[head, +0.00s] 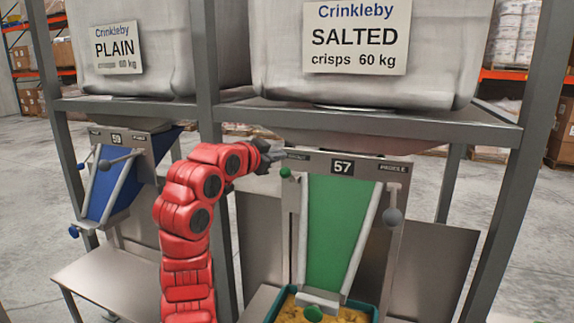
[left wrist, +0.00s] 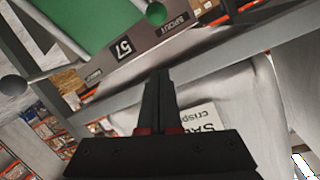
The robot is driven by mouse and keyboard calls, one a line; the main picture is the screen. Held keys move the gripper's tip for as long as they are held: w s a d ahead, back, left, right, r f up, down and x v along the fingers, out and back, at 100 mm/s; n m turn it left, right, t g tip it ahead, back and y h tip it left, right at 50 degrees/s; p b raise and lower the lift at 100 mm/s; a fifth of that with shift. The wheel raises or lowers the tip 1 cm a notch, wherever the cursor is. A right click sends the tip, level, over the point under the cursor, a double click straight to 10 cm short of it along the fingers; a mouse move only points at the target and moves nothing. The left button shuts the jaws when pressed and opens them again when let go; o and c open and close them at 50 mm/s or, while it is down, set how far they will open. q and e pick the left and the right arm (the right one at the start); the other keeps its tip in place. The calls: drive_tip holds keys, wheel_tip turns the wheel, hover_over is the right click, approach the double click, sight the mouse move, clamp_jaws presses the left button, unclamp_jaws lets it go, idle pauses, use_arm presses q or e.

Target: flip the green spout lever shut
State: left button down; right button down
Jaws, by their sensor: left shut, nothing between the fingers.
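The weigher marked 57 (head: 342,167) has a green chute (head: 334,225). A green lever knob (head: 285,172) sits at the upper left of its plate, by the small left label. It also shows at the top of the left wrist view (left wrist: 157,13). My left gripper (head: 279,154) is just above and left of this knob, near the plate's left end. Its fingers (left wrist: 158,78) are together with nothing between them. I see no clear contact with the knob. My right gripper is not in view.
A grey knob (head: 393,216) hangs at the right by the paddle label. Another green knob (head: 313,313) is at the chute's foot, over a teal crate (head: 366,306) of crisps. Weigher 59 with a blue chute (head: 108,190) stands left. A frame post (head: 207,75) stands close beside my arm.

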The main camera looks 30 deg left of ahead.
use_arm(q)
drive_tip(key=p, duration=0.5)
hover_over(287, 172)
drive_tip(key=w+d, duration=0.2)
drive_tip(key=w, duration=0.1)
wheel_tip(287, 172, down, 2)
drive_tip(key=shift+s+a+f+p, duration=0.4)
drive_tip(key=shift+s+a+f, duration=0.1)
drive_tip(key=shift+s+f, duration=0.25)
drive_tip(key=shift+s+a+f+p, duration=0.35)
drive_tip(key=shift+s+a+f, duration=0.1)
drive_tip(key=shift+s+f, duration=0.25)
drive_tip(key=shift+f, duration=0.1)
